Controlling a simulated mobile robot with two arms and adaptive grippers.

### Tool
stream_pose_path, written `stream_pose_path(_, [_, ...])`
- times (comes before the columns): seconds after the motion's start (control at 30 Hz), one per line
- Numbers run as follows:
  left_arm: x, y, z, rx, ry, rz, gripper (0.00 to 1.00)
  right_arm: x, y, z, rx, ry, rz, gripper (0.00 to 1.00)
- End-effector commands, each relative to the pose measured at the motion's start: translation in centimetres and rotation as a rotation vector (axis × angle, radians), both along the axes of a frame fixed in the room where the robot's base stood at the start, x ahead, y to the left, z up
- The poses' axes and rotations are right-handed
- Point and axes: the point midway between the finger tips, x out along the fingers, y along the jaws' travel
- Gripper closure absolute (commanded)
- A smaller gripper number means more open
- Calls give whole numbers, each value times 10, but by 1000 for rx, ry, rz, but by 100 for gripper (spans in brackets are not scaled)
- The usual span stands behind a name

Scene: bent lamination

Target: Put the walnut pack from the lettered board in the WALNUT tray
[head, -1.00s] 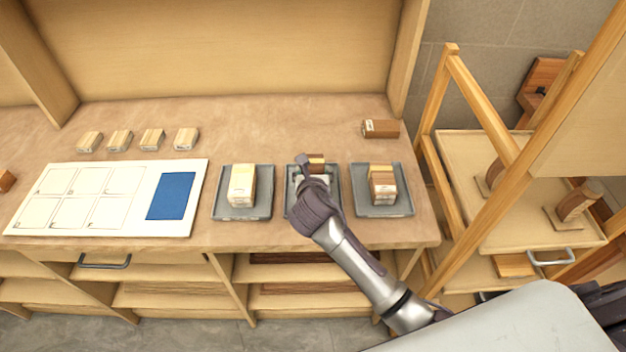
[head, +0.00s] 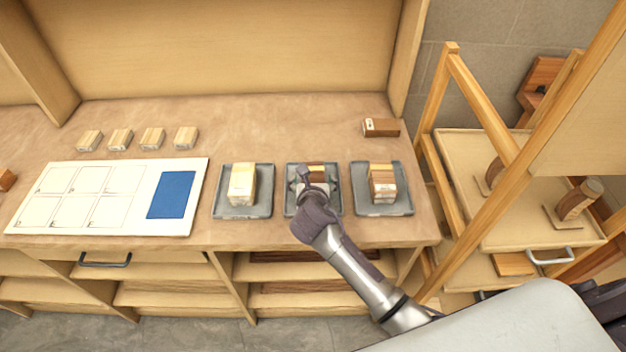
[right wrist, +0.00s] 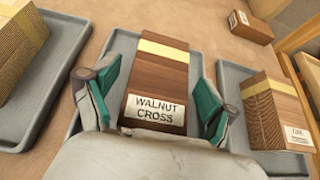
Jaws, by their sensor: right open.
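The walnut pack (right wrist: 157,85) is a brown wood block with a pale band and a label reading WALNUT CROSS. It lies in the middle grey tray (head: 291,207), where my right gripper partly hides it in the head view. My right gripper (head: 313,186) is over that tray. In the right wrist view its green-padded fingers are open, one on each side of the pack, with a gap visible on the right. No tray lettering is readable. The lettered board (head: 125,213) has white outlined cells, all bare, and a blue patch. My left gripper is out of view.
The left tray (head: 222,207) holds a pale pack (head: 242,184). The right tray (head: 402,207) holds a brown pack (head: 383,184). Another brown block (head: 381,127) lies behind, and several small blocks (head: 120,139) stand in a row behind the board. A wooden rack stands right.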

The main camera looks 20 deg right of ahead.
Motion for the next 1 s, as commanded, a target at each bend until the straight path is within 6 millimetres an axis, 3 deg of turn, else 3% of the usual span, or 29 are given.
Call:
stream_pose_path(0.23, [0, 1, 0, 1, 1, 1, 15, -13, 4, 10, 0, -1, 1, 15])
stream_pose_path(0.7, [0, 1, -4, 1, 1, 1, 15, -89, 28, 53, -1, -1, 1, 15])
stream_pose_path(1.0, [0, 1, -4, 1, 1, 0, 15, -101, 32, 60, 0, 0, 0, 15])
